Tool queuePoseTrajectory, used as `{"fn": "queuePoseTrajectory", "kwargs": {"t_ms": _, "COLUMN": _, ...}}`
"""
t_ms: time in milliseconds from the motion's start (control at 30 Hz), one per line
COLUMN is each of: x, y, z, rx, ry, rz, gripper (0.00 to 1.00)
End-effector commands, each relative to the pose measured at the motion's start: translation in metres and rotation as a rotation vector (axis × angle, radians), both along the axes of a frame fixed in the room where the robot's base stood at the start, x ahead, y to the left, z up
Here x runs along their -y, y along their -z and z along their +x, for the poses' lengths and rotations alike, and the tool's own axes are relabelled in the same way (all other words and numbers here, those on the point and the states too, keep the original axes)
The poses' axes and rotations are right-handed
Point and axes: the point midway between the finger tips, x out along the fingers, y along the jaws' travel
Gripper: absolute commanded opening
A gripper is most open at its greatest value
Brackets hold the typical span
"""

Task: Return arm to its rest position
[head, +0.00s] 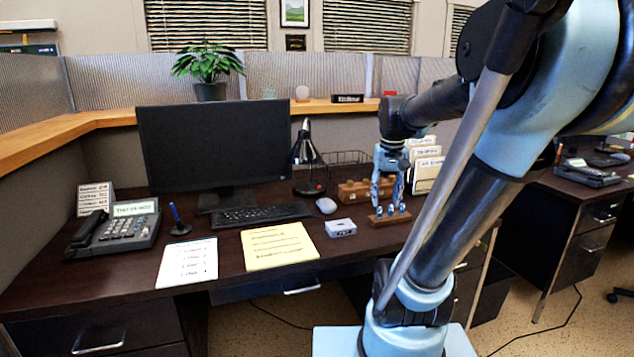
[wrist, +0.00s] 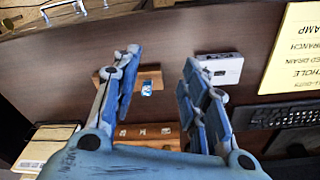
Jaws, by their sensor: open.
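My arm reaches in from the right over the desk (head: 120,262). My gripper (head: 389,207) points down at the desk's right part, above or at a small wooden block (head: 388,219). In the wrist view my gripper (wrist: 163,58) has its two blue fingers apart. The wooden block (wrist: 150,78) shows between and behind them, with a small blue-and-white piece on it. Nothing is clearly held. Whether a fingertip touches the block I cannot tell.
A wooden organizer (head: 352,193) stands behind my gripper, with upright files (head: 428,172) beside it. A white box (head: 340,228), mouse (head: 326,206), keyboard (head: 255,215), lamp (head: 308,155) and monitor (head: 212,150) lie left. A yellow pad (head: 278,246) is near the front edge.

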Motion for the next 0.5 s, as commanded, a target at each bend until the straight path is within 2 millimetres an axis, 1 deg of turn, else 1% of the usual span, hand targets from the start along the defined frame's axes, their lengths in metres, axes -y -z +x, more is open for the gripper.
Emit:
{"fn": "queuePoseTrajectory", "kwargs": {"t_ms": 33, "x": -0.002, "y": 0.01, "z": -0.015, "rx": 0.005, "ry": -0.006, "rz": -0.001, "gripper": 0.4}}
{"fn": "queuePoseTrajectory", "kwargs": {"t_ms": 200, "x": -0.005, "y": 0.041, "z": -0.057, "rx": 0.025, "ry": -0.025, "rz": -0.002, "gripper": 0.4}}
{"fn": "queuePoseTrajectory", "kwargs": {"t_ms": 400, "x": -0.008, "y": 0.084, "z": -0.1, "rx": 0.046, "ry": -0.047, "rz": -0.005, "gripper": 0.4}}
{"fn": "queuePoseTrajectory", "kwargs": {"t_ms": 500, "x": -0.009, "y": 0.103, "z": -0.117, "rx": 0.056, "ry": -0.056, "rz": -0.006, "gripper": 0.4}}
